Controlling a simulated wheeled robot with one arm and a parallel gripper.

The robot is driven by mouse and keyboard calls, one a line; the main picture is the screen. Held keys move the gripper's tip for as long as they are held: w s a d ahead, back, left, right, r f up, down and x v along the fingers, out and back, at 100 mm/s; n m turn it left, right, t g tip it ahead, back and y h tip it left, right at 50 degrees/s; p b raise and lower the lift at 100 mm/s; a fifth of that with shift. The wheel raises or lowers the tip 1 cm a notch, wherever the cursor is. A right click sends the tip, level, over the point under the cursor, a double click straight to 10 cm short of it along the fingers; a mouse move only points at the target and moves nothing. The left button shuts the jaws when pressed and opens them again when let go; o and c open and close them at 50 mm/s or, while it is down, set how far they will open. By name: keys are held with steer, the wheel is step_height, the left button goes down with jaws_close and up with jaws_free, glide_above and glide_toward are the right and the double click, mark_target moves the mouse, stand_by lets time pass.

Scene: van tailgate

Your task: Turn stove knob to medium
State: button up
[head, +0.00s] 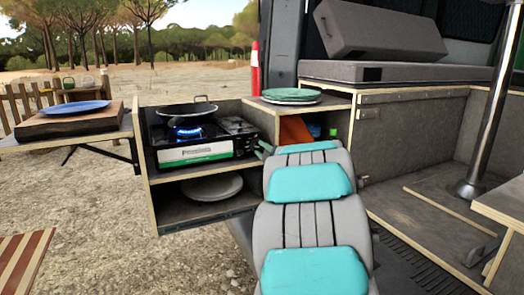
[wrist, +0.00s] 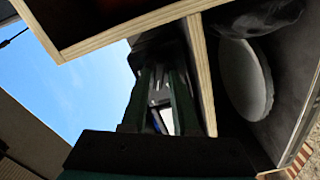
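The black camping stove (head: 205,143) stands on the upper shelf of the tailgate unit, its green-and-white label facing forward. A blue flame (head: 187,131) burns under the dark pan (head: 187,111) on its left burner. My gripper (head: 260,149) is at the stove's right front end, close to it; contact cannot be told. The knob cannot be made out in either view. In the wrist view, the two dark green fingers (wrist: 160,70) stand apart with light showing between them. Their tips end against a dark shape, and whether they hold anything there is unclear.
Green plates (head: 291,96) lie on the counter right of the stove, above a cubby with small items. A grey plate (head: 212,188) lies on the shelf below and shows in the wrist view (wrist: 245,80). A blue plate (head: 76,107) rests on a wooden board at left.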

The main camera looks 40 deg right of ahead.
steer(key=shift+o, duration=1.1)
steer(key=v, duration=0.8)
steer(key=shift+b, duration=0.35)
steer(key=shift+w, duration=0.15)
